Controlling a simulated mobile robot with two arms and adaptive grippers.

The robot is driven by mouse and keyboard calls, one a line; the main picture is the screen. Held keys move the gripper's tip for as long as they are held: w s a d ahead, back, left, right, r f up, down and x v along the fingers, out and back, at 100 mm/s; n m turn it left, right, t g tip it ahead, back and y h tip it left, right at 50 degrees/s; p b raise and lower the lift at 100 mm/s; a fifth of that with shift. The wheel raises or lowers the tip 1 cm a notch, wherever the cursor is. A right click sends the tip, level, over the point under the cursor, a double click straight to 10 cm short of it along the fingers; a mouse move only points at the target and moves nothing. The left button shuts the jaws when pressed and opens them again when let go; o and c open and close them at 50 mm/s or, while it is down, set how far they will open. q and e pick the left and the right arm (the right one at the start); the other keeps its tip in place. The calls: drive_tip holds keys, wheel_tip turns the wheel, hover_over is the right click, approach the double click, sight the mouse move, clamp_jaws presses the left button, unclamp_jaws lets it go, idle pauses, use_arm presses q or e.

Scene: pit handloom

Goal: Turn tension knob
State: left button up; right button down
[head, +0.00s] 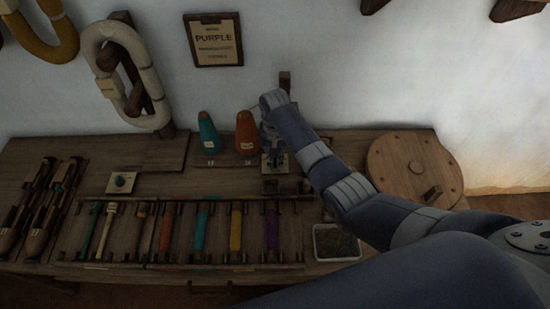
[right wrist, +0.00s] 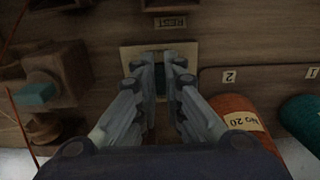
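A small teal knob (right wrist: 36,95) sticks out of a wooden block (right wrist: 62,72) at the left of the right wrist view. A round dark knob (head: 121,180) sits on a pale plate at the left of the bench in the head view. My right gripper (head: 273,160) points down at the bench, right of the orange cone. In the right wrist view its fingers (right wrist: 160,78) stand a small gap apart over a pale square plate (right wrist: 130,57) with a dark centre. Whether they touch it is unclear. My left gripper is not in view.
An orange cone (head: 247,134) and a teal cone (head: 208,134) stand close beside my right gripper. A tray (head: 335,257) lies below my forearm. A round wooden disc (head: 400,165) is at the right. A rack with several coloured spools fills the front. A REST label (right wrist: 171,22) is beyond the plate.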

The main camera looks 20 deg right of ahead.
drive_tip(key=shift+r+m+p, duration=0.1)
drive_tip(key=shift+m+p, duration=0.3)
drive_tip(key=shift+p, duration=0.1)
drive_tip(key=shift+m+p, duration=0.3)
drive_tip(key=shift+a+r+m+p, duration=0.1)
drive_tip(key=shift+a+m+p, duration=0.05)
drive_tip(key=shift+m+p, duration=0.9)
drive_tip(key=m+p, duration=0.1)
drive_tip(key=m, duration=0.2)
drive_tip(key=shift+w+a+m, duration=0.1)
drive_tip(key=shift+w+m, duration=0.05)
drive_tip(key=shift+m, duration=0.2)
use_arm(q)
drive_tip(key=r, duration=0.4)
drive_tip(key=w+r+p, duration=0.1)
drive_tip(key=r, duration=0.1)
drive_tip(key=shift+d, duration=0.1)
use_arm(e)
drive_tip(key=m, duration=0.4)
drive_tip(key=shift+w+f+m, duration=0.15)
drive_tip(key=shift+f+m, duration=0.05)
drive_tip(key=shift+m, duration=0.1)
drive_tip(key=c, duration=1.7)
unclamp_jaws()
